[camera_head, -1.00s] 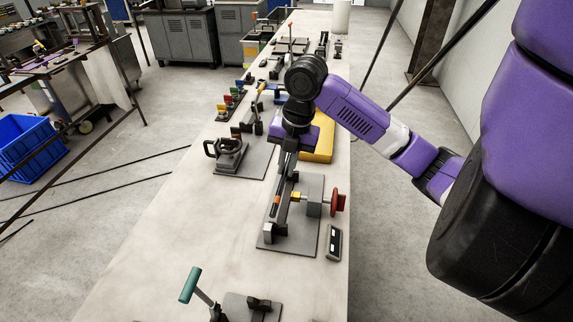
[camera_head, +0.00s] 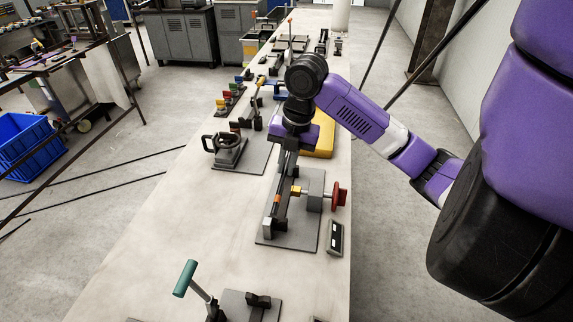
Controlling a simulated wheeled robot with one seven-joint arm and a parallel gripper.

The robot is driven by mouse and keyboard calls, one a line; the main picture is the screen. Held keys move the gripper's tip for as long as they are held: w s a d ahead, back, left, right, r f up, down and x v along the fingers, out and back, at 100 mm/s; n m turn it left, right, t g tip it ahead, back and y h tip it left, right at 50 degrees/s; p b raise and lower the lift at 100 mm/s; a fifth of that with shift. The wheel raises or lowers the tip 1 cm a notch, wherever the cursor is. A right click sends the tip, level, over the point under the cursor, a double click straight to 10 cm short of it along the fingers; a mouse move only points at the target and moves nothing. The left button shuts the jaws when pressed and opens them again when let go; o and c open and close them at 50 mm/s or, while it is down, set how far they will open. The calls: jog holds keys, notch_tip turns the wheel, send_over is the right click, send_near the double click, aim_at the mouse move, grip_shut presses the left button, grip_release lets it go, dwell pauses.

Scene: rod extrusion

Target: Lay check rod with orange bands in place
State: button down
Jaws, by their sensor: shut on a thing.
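My gripper (camera_head: 287,146) points down over the bench, above the back end of a grey fixture plate (camera_head: 290,240). It is shut on the check rod, a thin dark rod with an orange band (camera_head: 277,199) that shows below the fingers. The rod runs toward the front along the left side of the fixture. A grey block (camera_head: 270,229) stands at the fixture's front left.
A small grey gauge (camera_head: 335,238) lies right of the fixture. A yellow case (camera_head: 319,140) lies behind my gripper.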

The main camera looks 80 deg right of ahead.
jog(key=shift+f+b, duration=2.95)
jog(key=shift+f, duration=0.3)
jog(key=c, duration=1.4)
grip_release()
jog(key=shift+o, duration=0.2)
jog(key=shift+s, duration=0.1)
notch_tip(320, 180, up, 8)
jog(key=s, duration=0.1)
jog(key=shift+f, duration=0.1)
